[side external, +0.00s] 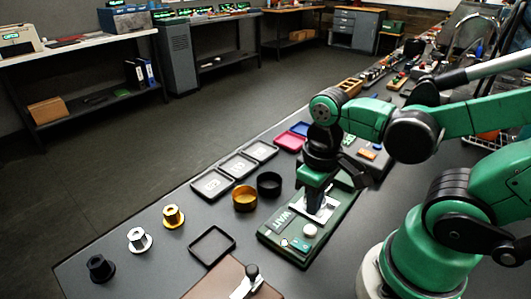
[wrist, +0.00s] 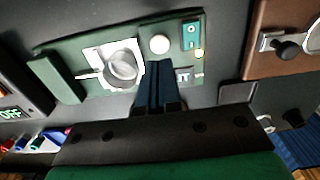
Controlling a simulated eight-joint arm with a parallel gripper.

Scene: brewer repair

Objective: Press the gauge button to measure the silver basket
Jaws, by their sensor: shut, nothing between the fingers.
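The green gauge (side external: 281,238) stands on the dark bench, with "WAIT" lettering on its near side. Its round white button (side external: 310,230) shows near the front end, and also in the wrist view (wrist: 160,44). The silver basket (wrist: 122,68) sits on the gauge's white plate (wrist: 97,50) in the wrist view; in the side view my gripper mostly hides it. My gripper (side external: 314,212) points down over the gauge, shut and empty. In the wrist view its fingertips (wrist: 159,64) lie just below the button and right of the basket; contact with the button cannot be told.
Gold (side external: 244,200) and black (side external: 269,184) rings stand left of the gauge, with several dark trays (side external: 212,184) beyond. A brown mat (side external: 212,283) with a black-handled tool (side external: 251,272) lies in front. Black, silver and gold flanged parts stand at far left.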

